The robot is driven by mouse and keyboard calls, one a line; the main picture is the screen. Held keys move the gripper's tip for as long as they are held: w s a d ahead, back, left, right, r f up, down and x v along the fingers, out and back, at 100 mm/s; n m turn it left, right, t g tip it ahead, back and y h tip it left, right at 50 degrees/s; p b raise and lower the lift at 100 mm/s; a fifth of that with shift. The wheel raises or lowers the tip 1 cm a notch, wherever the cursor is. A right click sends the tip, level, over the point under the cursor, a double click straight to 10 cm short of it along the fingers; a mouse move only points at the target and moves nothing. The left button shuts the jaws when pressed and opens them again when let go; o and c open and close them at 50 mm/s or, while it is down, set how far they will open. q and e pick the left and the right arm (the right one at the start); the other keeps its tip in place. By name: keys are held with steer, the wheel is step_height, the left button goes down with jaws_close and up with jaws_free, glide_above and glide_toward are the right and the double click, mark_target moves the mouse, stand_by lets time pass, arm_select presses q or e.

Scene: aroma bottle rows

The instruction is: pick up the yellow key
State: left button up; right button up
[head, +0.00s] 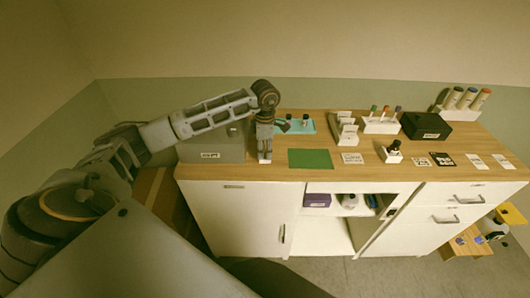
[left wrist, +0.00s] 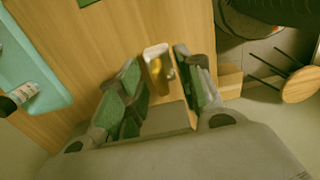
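My left gripper (head: 265,143) points down over the left part of the wooden counter, near its front edge. In the left wrist view its two green-padded fingers (left wrist: 158,88) stand apart. A small upright white piece with a yellow-gold part (left wrist: 160,70) shows in the gap between the fingertips. The yellow part may be the yellow key, but it is too blurred to make out its shape. In the head view a small white block (head: 265,159) shows right below the gripper, which hides whatever is above it. My right gripper is in neither view.
A grey labelled box (head: 210,150) is just left of the gripper. A teal tray (head: 298,126) lies behind and to the right, and a green mat (head: 310,159) to the right. Bottle racks and a black box (head: 425,126) stand farther right. The counter's front edge is close.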

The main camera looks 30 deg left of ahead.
mark_target(265, 149)
arm_select(q)
jaws_close()
stand_by(0.5)
steer(key=shift+r+b, duration=0.9)
steer(key=shift+r, duration=4.1)
